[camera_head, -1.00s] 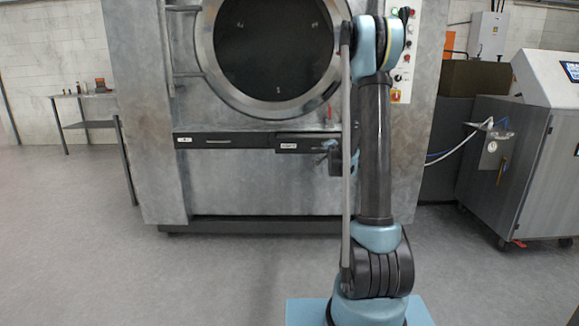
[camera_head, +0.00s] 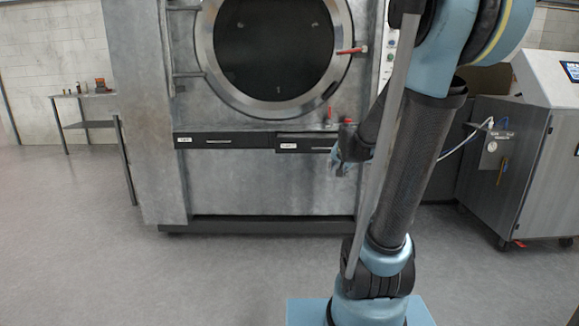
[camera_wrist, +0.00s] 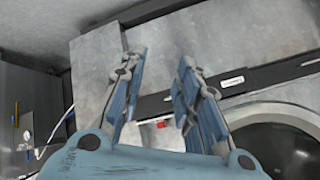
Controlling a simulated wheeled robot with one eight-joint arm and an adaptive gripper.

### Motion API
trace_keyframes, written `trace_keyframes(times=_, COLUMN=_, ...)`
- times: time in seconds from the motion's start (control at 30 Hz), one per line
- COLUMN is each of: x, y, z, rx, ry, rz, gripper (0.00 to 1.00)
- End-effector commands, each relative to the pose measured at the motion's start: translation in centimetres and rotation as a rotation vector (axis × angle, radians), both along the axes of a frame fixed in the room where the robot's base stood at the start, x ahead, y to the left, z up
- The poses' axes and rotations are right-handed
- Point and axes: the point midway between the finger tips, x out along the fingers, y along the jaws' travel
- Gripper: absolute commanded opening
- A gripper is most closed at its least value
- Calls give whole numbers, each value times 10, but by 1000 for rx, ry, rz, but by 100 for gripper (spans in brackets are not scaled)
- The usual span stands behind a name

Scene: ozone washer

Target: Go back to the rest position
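My gripper (camera_head: 352,160) is small in the head view, beside my arm and in front of the washer's lower front. In the wrist view my gripper (camera_wrist: 163,62) shows two blue fingers held apart with nothing between them. It is open and empty. The large grey washer (camera_head: 270,185) stands ahead with its round door (camera_head: 212,60) shut. My arm leans right and covers part of the washer's right side.
A red handle (camera_head: 352,50) is at the door's right. A metal cabinet (camera_head: 505,165) stands right, a small table (camera_head: 85,95) left. Floor at left is clear.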

Motion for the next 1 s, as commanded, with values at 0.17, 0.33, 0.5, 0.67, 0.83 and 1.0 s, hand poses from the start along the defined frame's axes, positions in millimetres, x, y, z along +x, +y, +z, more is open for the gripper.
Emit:
trace_keyframes(times=0.17, x=-59, y=0, z=-11, rx=-70, ry=104, rz=78, gripper=30)
trace_keyframes(times=0.33, x=-113, y=0, z=-25, rx=-131, ry=203, rz=162, gripper=30)
trace_keyframes(times=0.5, x=-168, y=0, z=-41, rx=-183, ry=302, rz=252, gripper=30)
trace_keyframes(times=0.67, x=-218, y=-1, z=-58, rx=-225, ry=394, rz=342, gripper=30)
trace_keyframes(times=0.83, x=-267, y=-1, z=-76, rx=-259, ry=483, rz=436, gripper=30)
trace_keyframes(times=1.0, x=-299, y=-1, z=-89, rx=-277, ry=542, rz=504, gripper=30)
